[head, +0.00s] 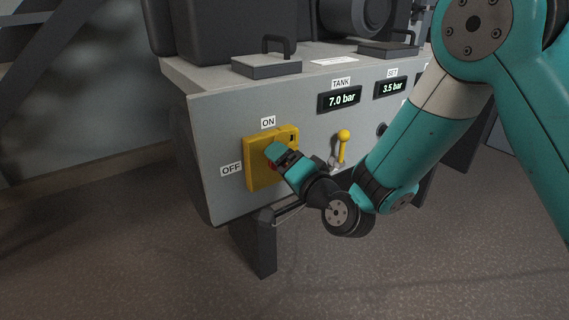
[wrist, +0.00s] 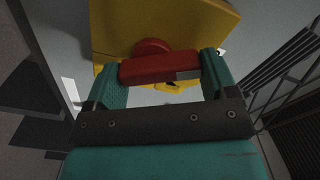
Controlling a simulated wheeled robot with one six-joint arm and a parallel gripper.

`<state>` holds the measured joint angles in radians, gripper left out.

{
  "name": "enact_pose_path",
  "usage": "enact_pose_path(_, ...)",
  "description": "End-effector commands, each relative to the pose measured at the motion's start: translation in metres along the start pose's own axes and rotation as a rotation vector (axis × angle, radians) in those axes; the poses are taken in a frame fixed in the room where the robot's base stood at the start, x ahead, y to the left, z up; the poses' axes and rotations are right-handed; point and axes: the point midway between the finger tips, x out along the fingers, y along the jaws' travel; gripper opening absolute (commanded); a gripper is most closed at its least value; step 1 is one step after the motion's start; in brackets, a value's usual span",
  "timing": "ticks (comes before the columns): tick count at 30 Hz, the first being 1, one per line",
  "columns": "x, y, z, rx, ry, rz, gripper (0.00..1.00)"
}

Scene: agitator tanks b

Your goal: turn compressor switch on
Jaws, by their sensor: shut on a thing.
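The compressor switch is a red handle on a yellow plate (head: 259,176) on the front of a grey cabinet. An ON label (head: 268,122) sits above the plate and an OFF label (head: 231,169) to its left. In the head view my gripper (head: 277,153) is at the plate and hides most of the handle, so I cannot tell which label it points to. In the wrist view the red handle (wrist: 160,68) lies between both teal fingertips of my gripper (wrist: 163,76), which is shut on it. The yellow plate (wrist: 165,22) is behind it.
Right of the plate are a yellow lever (head: 343,146), a TANK display (head: 341,100) reading 7.0 bar and a SET display (head: 391,87) reading 3.5 bar. The grey cabinet (head: 215,125) stands on dark legs. The floor in front is clear.

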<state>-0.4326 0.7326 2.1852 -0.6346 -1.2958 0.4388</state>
Motion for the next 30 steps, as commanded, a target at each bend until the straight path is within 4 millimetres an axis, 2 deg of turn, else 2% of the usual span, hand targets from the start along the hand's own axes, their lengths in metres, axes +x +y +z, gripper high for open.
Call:
enact_pose_path(15,-0.0004,0.0032,-0.0035,0.405,0.002,0.002,0.55)
enact_pose_path(30,-0.0002,0.0043,-0.0039,0.531,0.003,0.001,0.55)
